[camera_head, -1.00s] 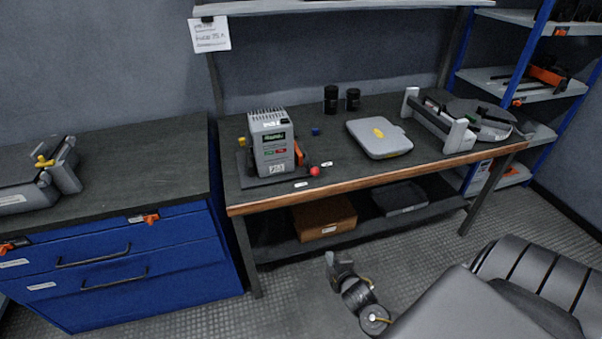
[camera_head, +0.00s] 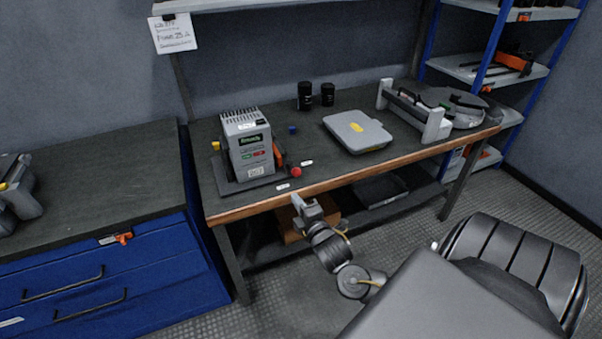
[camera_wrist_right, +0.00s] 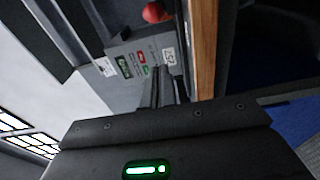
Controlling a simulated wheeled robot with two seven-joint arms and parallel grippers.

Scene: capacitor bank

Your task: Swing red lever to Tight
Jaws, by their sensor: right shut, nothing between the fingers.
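The red ball knob (camera_head: 296,172) of the lever sits near the front edge of the workbench, at the right foot of a grey box device (camera_head: 248,146). An orange part (camera_head: 278,155) shows on the device's right side. Two small white labels lie on the bench by the knob, one in front (camera_head: 283,187) and one behind (camera_head: 307,162); their words are too small to read. My right gripper (camera_head: 298,200) is shut and empty, just in front of the bench edge and apart from the knob. The right wrist view shows its fingers (camera_wrist_right: 167,88) and the red knob (camera_wrist_right: 155,12) beyond. My left gripper is out of view.
The bench's wooden front edge (camera_head: 350,179) lies close to my right gripper. A grey flat case (camera_head: 357,132), two black cylinders (camera_head: 305,96) and a grey-white frame (camera_head: 413,108) stand farther right and back. A blue drawer cabinet (camera_head: 110,270) is at the left.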

